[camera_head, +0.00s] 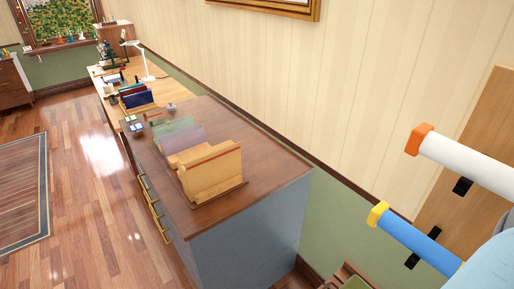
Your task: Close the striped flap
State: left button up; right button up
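I cannot make out a striped flap in this head view. Neither of my grippers shows.
A dark-topped cabinet (262,150) with yellow drawer handles holds upright wooden file holders (212,172). A light wooden desk (172,93) with a white lamp (147,62) stands beyond. White (470,162) and blue (415,246) tubes with orange and yellow ends jut in at right. Wooden floor (90,190) is open at left.

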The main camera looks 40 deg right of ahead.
aim_at(214, 156)
jog(key=z, duration=0.7)
